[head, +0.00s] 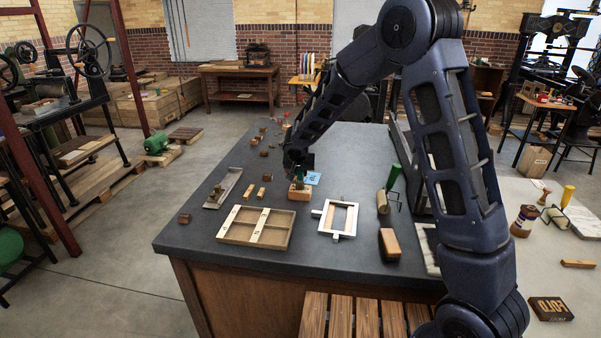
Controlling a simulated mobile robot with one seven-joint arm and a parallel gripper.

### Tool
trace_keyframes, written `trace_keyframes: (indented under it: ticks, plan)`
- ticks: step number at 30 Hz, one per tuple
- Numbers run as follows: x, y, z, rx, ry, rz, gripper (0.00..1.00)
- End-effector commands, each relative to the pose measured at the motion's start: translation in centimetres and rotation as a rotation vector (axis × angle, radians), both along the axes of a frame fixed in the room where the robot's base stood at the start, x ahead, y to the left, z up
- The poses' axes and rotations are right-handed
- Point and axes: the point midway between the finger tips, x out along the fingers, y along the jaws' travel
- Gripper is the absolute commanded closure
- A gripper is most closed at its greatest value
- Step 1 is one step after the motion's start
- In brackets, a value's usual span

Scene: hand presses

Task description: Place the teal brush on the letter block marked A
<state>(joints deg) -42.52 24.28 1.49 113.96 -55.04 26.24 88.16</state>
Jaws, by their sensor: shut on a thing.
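My gripper (298,170) is at the middle of the dark table, pointing down and shut on a small teal-green thing, which looks like the teal brush (299,184). The brush is mostly hidden by the gripper. I cannot tell whether brush and block touch. No letter is readable on any block from here, so I cannot tell which is marked A.
Small wooden blocks (185,218) lie on the dark table (185,240). A divided wooden tray (240,237), a metal composing stick (223,188), a white frame (338,219), a green-handled roller (388,189) and a wood-topped brush (389,244) surround the gripper.

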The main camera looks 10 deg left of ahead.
Motion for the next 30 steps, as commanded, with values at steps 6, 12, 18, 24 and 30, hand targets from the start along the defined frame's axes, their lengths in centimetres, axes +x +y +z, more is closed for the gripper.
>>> trace_keyframes:
  ticks: [6,12,18,24,30]
  plan:
    - [0.0,0.0,0.0,0.000,0.000,0.000,1.00]
    - [0.0,0.0,-0.3,-0.001,0.000,-0.001,0.60]
    - [0.0,0.0,-0.2,-0.001,0.000,-0.001,0.56]
    - [0.0,0.0,0.2,0.001,-0.001,0.001,0.56]
    - [-1.4,-0.1,2.3,0.001,-0.002,0.000,0.56]
